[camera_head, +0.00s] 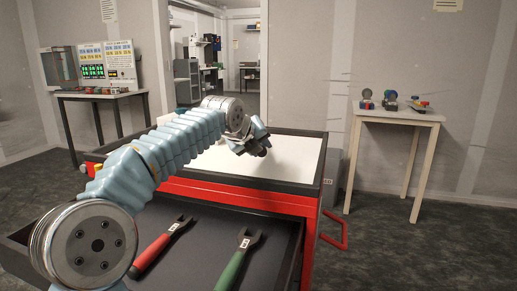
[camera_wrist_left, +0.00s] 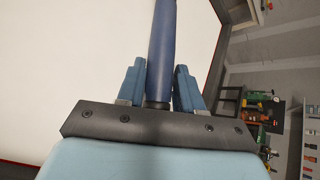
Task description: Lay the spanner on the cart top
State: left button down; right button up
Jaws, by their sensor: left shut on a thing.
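My left gripper (camera_head: 256,146) reaches over the cart from the left. In the left wrist view, its fingers (camera_wrist_left: 160,88) are shut on the blue handle (camera_wrist_left: 162,48) of a tool, taken to be the spanner; its head is out of view. In the head view the held tool cannot be made out behind the gripper. The white cart top (camera_head: 290,160) has a dark rim and lies below the gripper. I cannot tell whether the tool touches it. My right gripper is not in view.
The red cart's drawer (camera_head: 215,221) is open in front, with a red-handled spanner (camera_head: 152,252) and a green-handled spanner (camera_head: 233,268) inside. A red handle (camera_head: 336,238) sticks out at the cart's right. Side tables stand left (camera_head: 100,94) and right (camera_head: 400,116). The cart top's visible part is clear.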

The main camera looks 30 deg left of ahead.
pick_arm(q)
jog(key=shift+f, duration=0.25)
jog(key=shift+f+b, duration=0.45)
jog(key=shift+f, duration=0.1)
jog(key=c, duration=0.7)
grip_release()
jog(key=shift+f, duration=0.15)
jog(key=shift+c, duration=0.2)
jog(key=shift+f, duration=0.15)
jog(key=a+r+v, duration=0.1)
jog(key=v, duration=1.2)
jog(key=shift+w+d, duration=0.35)
jog(key=shift+d, duration=0.05)
